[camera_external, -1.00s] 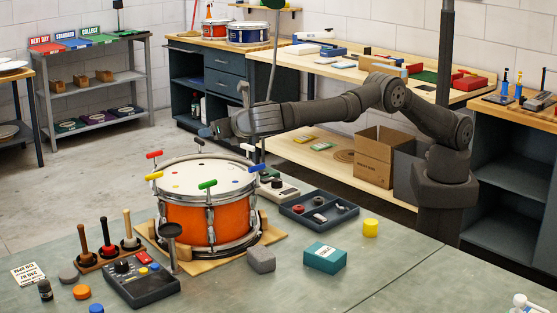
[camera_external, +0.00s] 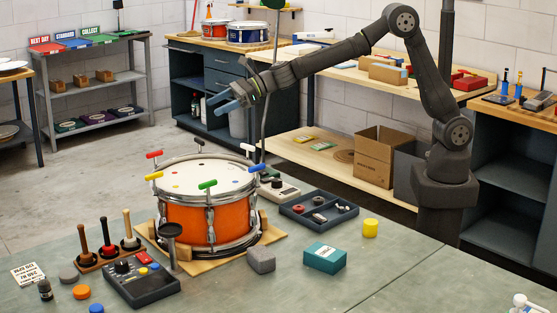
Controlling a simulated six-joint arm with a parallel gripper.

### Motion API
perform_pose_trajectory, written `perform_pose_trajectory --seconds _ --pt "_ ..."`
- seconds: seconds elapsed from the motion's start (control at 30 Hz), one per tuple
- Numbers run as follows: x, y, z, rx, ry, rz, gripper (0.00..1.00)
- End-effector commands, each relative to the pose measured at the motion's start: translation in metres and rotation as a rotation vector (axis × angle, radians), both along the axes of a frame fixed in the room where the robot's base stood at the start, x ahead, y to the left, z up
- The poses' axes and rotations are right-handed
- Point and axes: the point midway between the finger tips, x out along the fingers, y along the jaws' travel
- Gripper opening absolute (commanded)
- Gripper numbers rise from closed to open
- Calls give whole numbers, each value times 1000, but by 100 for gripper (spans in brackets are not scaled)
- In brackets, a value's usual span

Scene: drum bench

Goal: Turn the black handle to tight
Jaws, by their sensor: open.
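An orange drum (camera_external: 186,222) with a white head stands on a wooden base on the bench. Coloured T-handles stand around its rim. The black handle (camera_external: 200,144) is at the far side of the rim, upright, its short bar on top. Its exact angle is too small to tell. My gripper (camera_external: 222,104) has blue fingertips. It is open and empty, in the air above and to the right of the black handle in the picture, apart from it.
Other handles on the rim are red (camera_external: 154,154), yellow (camera_external: 154,176), green (camera_external: 208,184), blue (camera_external: 256,168) and white (camera_external: 247,147). A dark tray (camera_external: 296,216), a teal box (camera_external: 325,258) and a control box (camera_external: 145,290) stand around the drum. A thin upright pole is close to the arm.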

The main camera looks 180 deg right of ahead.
Motion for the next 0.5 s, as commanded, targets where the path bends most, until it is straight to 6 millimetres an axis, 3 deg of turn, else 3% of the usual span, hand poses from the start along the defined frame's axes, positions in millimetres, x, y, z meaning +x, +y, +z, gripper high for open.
perform_pose_trajectory --seconds 0.1,0.23,0.37,0.5 --pt "-13 37 -8 39 -19 117 69" --pt "-17 65 -14 66 -38 202 69" --pt "-17 75 -17 77 -47 239 69" --pt "-10 68 -22 79 -48 243 69"
